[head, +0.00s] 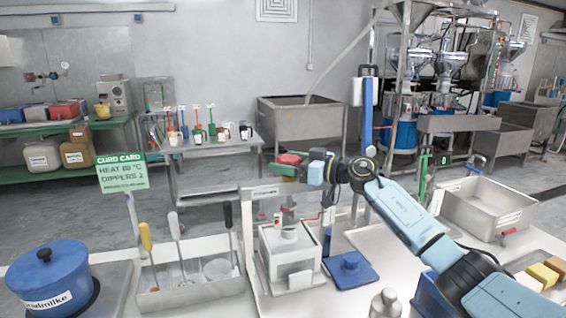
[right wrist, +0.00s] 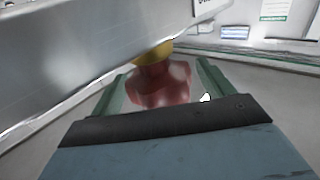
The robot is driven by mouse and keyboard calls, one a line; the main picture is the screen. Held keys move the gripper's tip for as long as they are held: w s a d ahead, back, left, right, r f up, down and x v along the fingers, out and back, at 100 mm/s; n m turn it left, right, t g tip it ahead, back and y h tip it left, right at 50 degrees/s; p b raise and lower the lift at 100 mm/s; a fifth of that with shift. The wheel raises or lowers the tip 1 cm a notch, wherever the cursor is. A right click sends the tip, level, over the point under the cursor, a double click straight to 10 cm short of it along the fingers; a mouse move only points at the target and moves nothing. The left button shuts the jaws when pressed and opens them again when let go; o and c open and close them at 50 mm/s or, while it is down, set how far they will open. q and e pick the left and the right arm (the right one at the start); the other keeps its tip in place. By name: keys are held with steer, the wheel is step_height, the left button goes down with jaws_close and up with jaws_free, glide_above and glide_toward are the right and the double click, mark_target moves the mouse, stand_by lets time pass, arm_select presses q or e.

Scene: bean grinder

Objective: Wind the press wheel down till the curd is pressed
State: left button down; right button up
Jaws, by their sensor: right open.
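The press (head: 291,257) is a pale box-shaped unit under an upright frame, standing on the front table near the middle. A red part (head: 290,158), which looks like the press wheel or its handle, sits above it at my right gripper (head: 287,169). In the right wrist view, the red part (right wrist: 163,84) with a yellow end lies between my open green fingers. I cannot tell whether they touch it. No curd can be made out inside the press. My left gripper is not in view.
A blue lidded pot (head: 50,275) stands at left. A tray of tools (head: 190,292) lies left of the press. A green curd card (head: 122,174) stands at left. A steel basin (head: 486,207) stands at right.

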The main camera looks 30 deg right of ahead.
steer(key=shift+w+a, duration=0.4)
steer(key=shift+w, duration=0.25)
steer(key=shift+c, duration=0.3)
